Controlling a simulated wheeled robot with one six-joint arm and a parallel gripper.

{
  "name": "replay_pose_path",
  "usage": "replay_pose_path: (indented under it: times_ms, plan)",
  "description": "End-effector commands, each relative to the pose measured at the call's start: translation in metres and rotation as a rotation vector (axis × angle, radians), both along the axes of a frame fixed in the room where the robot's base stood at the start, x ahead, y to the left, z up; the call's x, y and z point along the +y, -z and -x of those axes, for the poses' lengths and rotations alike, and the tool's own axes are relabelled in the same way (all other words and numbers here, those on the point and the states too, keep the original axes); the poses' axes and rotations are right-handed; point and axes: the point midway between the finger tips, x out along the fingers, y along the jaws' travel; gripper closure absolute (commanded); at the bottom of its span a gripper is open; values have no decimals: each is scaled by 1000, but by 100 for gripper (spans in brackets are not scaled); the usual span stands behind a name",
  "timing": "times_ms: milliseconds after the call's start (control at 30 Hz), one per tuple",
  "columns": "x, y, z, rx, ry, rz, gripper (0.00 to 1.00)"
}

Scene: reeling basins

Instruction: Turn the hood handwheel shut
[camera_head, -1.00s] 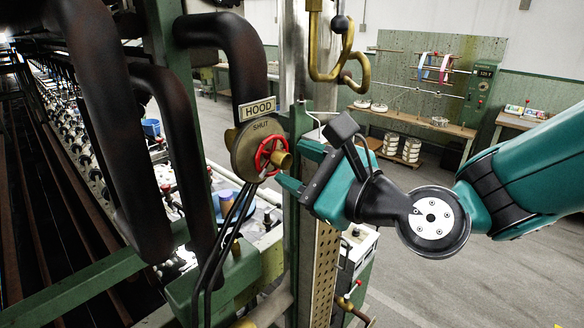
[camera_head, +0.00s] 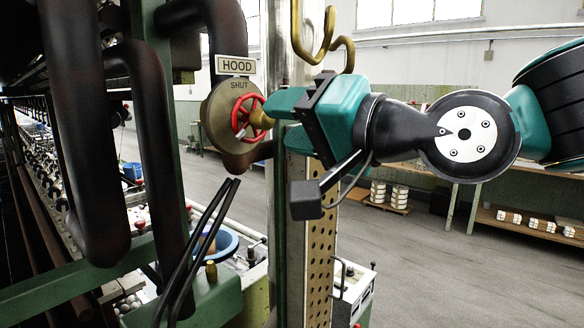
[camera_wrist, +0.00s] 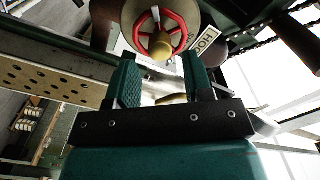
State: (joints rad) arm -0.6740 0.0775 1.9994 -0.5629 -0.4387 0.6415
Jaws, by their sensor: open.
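The hood handwheel is a small red wheel (camera_head: 243,117) with a brass hub, set on a round brass plate (camera_head: 217,112) marked SHUT. A HOOD label (camera_head: 236,66) sits above the plate. My gripper (camera_head: 270,112) is at the right of the wheel, its fingers pointing at it. In the wrist view the gripper (camera_wrist: 160,65) shows two teal fingers standing apart, with nothing held between them. The red wheel (camera_wrist: 178,38) lies just beyond the fingertips there, roughly between them. I cannot tell whether a finger touches the rim.
Dark thick pipes (camera_head: 150,140) stand left of the plate. A green post with a perforated brass strip (camera_head: 318,240) is below my gripper. A bent brass hook (camera_head: 318,35) hangs above it. Thin black hoses (camera_head: 195,240) run below the plate.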

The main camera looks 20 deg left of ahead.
Motion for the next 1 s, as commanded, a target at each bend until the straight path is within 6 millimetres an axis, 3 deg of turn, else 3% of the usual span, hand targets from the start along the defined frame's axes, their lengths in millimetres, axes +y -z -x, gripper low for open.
replay_pose_path:
  times_ms: [67,500,733,1000]
  plan:
    - [0,10,0,-122,1,46,53]
    - [0,6,0,-778,1,320,53]
    - [3,-1,-1,-838,0,348,53]
    - [25,-1,-10,-836,-1,346,53]
